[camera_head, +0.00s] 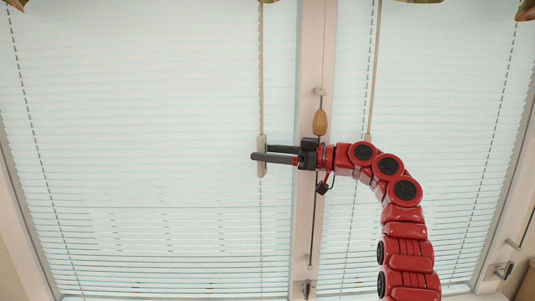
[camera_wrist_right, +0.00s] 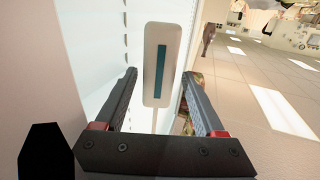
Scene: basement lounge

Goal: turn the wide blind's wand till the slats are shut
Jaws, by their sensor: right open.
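The wide blind (camera_head: 130,110) fills the left of the head view; its pale slats show thin lines between them, darker low down, and their exact tilt is hard to tell. Its wand (camera_head: 261,70) hangs near its right edge and ends in a pale, thicker handle (camera_head: 262,170). My right gripper (camera_head: 260,153) is open at the handle, one finger in front of it and one behind. In the right wrist view the handle (camera_wrist_right: 161,30), with a teal strip, stands between the open fingers (camera_wrist_right: 173,72), with no clear contact. My left gripper is not in view.
A second blind (camera_head: 455,110) hangs right of the window post (camera_head: 313,50), with its own wand (camera_head: 374,60). A wooden cord toggle (camera_head: 320,123) hangs on the post, just above my right wrist.

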